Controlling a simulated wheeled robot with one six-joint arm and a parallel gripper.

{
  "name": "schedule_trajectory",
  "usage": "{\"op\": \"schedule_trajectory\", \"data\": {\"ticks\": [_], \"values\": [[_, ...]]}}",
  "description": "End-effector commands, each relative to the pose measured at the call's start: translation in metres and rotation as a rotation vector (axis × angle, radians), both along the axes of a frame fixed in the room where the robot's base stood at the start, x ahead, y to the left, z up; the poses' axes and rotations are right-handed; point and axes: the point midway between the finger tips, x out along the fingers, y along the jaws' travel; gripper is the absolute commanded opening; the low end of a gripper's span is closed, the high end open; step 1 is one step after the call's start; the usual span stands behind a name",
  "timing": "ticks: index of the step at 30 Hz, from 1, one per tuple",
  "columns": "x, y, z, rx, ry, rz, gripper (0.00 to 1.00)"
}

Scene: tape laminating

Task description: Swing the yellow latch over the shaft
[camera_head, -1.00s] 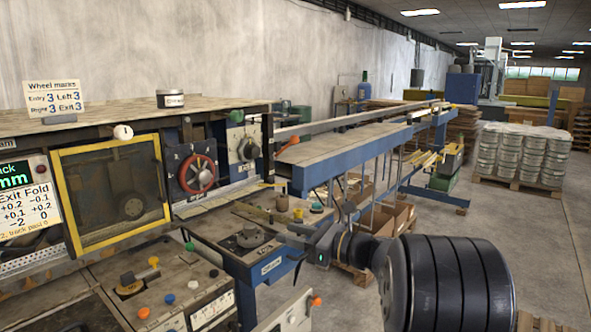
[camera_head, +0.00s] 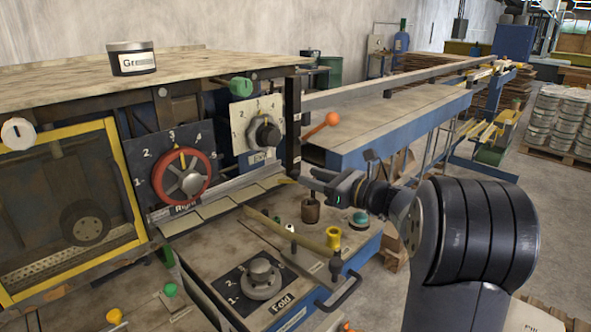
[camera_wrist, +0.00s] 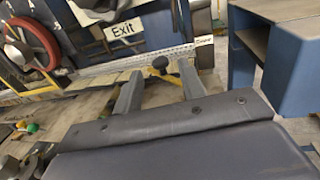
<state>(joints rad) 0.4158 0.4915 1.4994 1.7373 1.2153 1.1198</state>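My gripper (camera_head: 308,179) is beside the machine's right end, just below the exit dial, with its tips pointing left. In the wrist view my gripper (camera_wrist: 158,74) has two grey fingers spread apart with nothing held between them. A dark ball knob (camera_wrist: 160,62) shows between and beyond the fingertips. A yellow piece (camera_wrist: 206,84) shows beside the right finger; I take it for part of the yellow latch, but its shape is mostly hidden. In the head view a small yellow bit (camera_head: 287,181) shows just left of the gripper. I cannot make out the shaft.
The red handwheel (camera_head: 181,176) and exit dial (camera_head: 264,134) are left of the gripper. An orange-knobbed lever (camera_head: 331,119) rises above it. Below are a brown pot (camera_head: 310,209), a yellow cap (camera_head: 333,238) and the fold knob (camera_head: 261,275). A blue-sided conveyor table (camera_head: 385,125) stands behind.

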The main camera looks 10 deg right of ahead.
Motion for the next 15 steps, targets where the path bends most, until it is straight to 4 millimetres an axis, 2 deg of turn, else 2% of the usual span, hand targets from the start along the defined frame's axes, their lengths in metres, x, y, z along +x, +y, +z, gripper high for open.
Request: {"op": "schedule_trajectory", "data": {"ticks": [1,7,15], "values": [[0.007,0.009,0.001,0.001,0.001,0.005,0.39],[0.031,0.030,0.001,0.002,0.001,0.003,0.39],[0.042,0.040,0.000,0.001,0.001,0.001,0.39]]}}
